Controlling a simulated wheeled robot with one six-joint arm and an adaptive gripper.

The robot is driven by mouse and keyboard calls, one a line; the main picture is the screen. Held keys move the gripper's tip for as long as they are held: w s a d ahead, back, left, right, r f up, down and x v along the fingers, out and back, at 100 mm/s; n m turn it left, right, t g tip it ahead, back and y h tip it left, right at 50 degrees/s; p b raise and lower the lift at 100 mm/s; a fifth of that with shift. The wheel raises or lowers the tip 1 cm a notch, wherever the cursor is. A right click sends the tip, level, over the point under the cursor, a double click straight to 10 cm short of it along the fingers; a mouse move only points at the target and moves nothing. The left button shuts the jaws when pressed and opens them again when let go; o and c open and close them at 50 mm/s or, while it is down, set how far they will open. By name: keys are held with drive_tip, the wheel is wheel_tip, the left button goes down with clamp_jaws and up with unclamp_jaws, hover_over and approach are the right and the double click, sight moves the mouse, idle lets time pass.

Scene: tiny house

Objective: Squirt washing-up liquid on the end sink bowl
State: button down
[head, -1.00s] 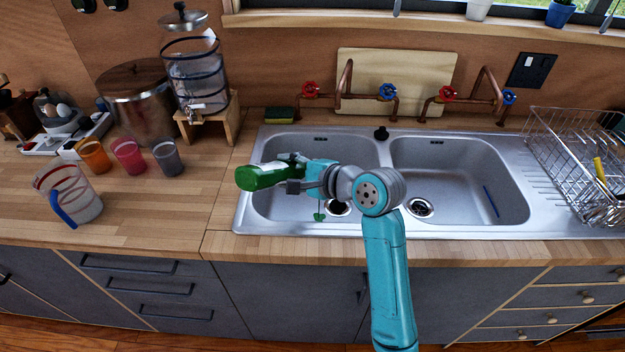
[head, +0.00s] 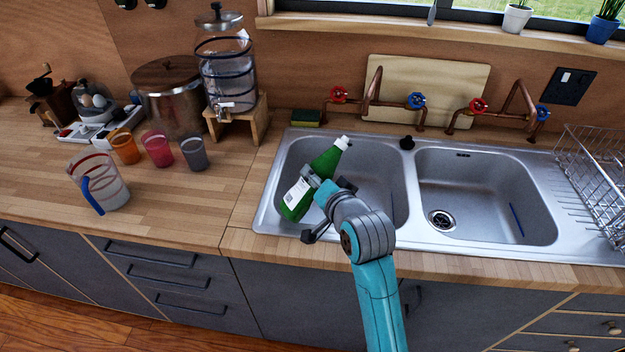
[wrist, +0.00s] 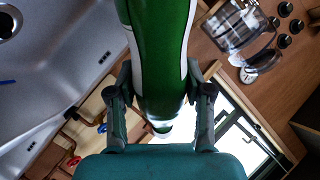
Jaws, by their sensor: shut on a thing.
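A green washing-up liquid bottle (head: 324,163) with a white label and white cap is held over the left sink bowl (head: 375,205), tilted, its cap up and to the right. My gripper (head: 312,178) is shut on the bottle's middle; its fingers partly hide it. In the wrist view the green bottle (wrist: 163,40) runs between the two fingers of my gripper (wrist: 161,100), its pale cap end lower in the picture. My arm hides part of the left bowl. The right sink bowl (head: 475,185) is empty apart from a dark blue line on its wall.
Copper taps with red and blue handles (head: 416,101) stand behind the bowls, near a dark plug (head: 407,143) and a sponge (head: 306,117). A wire rack (head: 597,185) is at right. Cups (head: 158,150), a jug (head: 100,182) and a drink dispenser (head: 226,75) stand on the left worktop.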

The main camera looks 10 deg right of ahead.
drive_tip(key=w+d+r+n+t+h, duration=0.1)
drive_tip(key=w+d+n+t, duration=0.2)
drive_tip(key=d+n, duration=0.4)
drive_tip(key=shift+w+d+r+n+t+h, duration=0.3)
drive_tip(key=shift+w+d+r+n+t, duration=0.1)
drive_tip(key=shift+w, duration=0.1)
